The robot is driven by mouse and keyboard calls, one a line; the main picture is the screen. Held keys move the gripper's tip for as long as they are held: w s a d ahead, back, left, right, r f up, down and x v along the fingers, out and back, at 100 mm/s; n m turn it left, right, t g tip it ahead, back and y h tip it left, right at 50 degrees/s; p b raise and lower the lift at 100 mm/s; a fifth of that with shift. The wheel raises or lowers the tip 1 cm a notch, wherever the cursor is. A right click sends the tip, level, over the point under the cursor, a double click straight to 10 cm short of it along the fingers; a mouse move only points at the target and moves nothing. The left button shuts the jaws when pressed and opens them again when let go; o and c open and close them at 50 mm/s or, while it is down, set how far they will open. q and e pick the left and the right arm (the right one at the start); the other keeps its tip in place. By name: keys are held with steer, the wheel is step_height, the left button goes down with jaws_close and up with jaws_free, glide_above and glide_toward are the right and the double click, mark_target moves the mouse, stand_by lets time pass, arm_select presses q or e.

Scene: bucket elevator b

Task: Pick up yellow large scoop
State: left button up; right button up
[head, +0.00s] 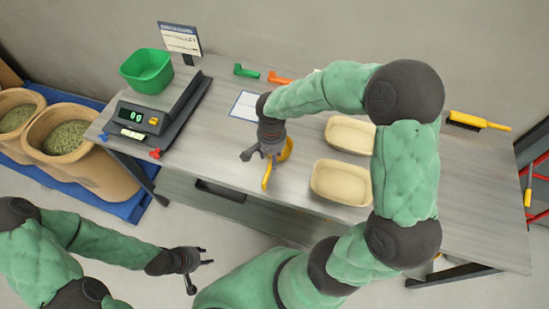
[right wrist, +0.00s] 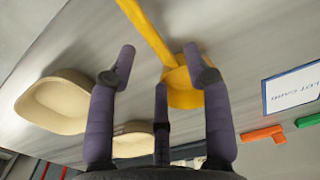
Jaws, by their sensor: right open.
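The yellow large scoop (head: 267,178) lies on the grey table in front of the two cream trays' left side, its handle toward the table's front edge. My right gripper (head: 262,156) is over it and hides part of it. In the right wrist view the scoop's round bowl (right wrist: 190,90) and long handle show beyond my open right fingers (right wrist: 158,66). The fingers are spread around the region where handle meets bowl; whether they touch it I cannot tell. My left gripper (head: 203,270) is open and empty, low in front of the table.
Two cream trays (head: 342,184) stand right of the scoop. A card (head: 245,106), a green small tool (head: 246,71) and an orange one (head: 279,79) lie behind. A scale (head: 150,122) with a green bin (head: 147,72) is left; a yellow brush (head: 478,122) is right.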

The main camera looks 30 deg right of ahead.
step_height(320, 180, down, 5)
steer(key=shift+s+f+b, duration=0.1)
steer(key=shift+s+b, duration=0.05)
steer(key=shift+b, duration=0.75)
jaws_close()
